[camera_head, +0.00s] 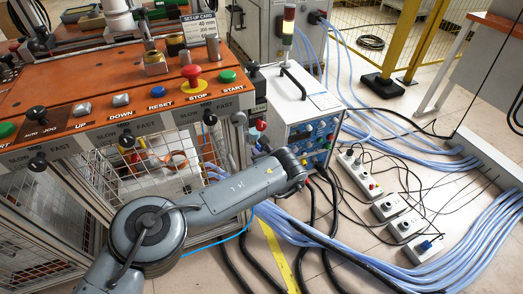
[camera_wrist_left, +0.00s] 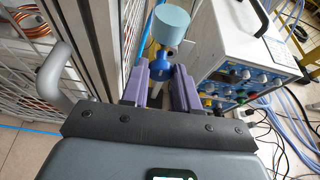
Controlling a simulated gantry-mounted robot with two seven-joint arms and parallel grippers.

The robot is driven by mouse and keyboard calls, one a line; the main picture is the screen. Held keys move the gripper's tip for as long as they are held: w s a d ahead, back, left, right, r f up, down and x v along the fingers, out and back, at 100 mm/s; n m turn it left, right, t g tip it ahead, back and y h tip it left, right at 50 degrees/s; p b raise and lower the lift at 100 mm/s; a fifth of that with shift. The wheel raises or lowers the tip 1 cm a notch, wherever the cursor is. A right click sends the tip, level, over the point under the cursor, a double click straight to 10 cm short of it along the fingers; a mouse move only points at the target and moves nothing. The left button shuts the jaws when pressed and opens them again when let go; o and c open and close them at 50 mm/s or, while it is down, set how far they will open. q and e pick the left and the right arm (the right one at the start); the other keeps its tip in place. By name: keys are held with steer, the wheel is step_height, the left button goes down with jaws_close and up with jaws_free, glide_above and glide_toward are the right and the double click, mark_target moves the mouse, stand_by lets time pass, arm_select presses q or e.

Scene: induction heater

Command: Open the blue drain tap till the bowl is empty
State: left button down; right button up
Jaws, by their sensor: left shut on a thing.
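In the left wrist view, my left gripper (camera_wrist_left: 163,80) has its two purple fingers on either side of the blue drain tap (camera_wrist_left: 161,66) and is shut on it. A pale blue cylinder (camera_wrist_left: 171,23) stands just beyond and above the tap; I cannot tell whether it is the bowl, and no liquid level shows. In the head view, my left arm reaches in from the bottom left to the gap between the orange-topped bench (camera_head: 130,92) and the white box; the tap is hard to make out there. My right gripper is not in view.
The white instrument box (camera_wrist_left: 240,70) with coloured knobs stands close on the right of the gripper. Metal posts and a mesh panel (camera_wrist_left: 25,75) stand on the left. Cables and power strips (camera_head: 357,172) cover the floor at the right.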

arm_select(q)
steer(key=shift+a+r+n+h+p, duration=0.15)
steer(key=shift+n+h+p, duration=0.15)
steer(key=shift+n+p, duration=0.45)
steer(key=shift+n+t+h, duration=0.3)
steer(key=shift+n+h, duration=0.1)
steer(key=shift+n, duration=0.05)
steer(key=shift+a+f+n+h, duration=0.1)
steer(key=shift+f+n+h, duration=0.25)
steer(key=shift+n, duration=0.35)
steer(key=shift+s+a+f+n+t+h+b, duration=0.1)
steer(key=shift+n+t+h+b, duration=0.5)
steer(key=shift+n, duration=0.95)
steer(key=shift+s+f+n+t+h+b, duration=0.1)
steer(key=shift+n+t+h, duration=0.25)
steer(key=shift+n+t, duration=0.95)
steer(key=shift+a+f+n+t+h+b, duration=0.1)
steer(key=shift+n+t+h+b, duration=0.35)
steer(key=shift+n, duration=1.4)
steer(key=c, duration=0.9)
jaws_free()
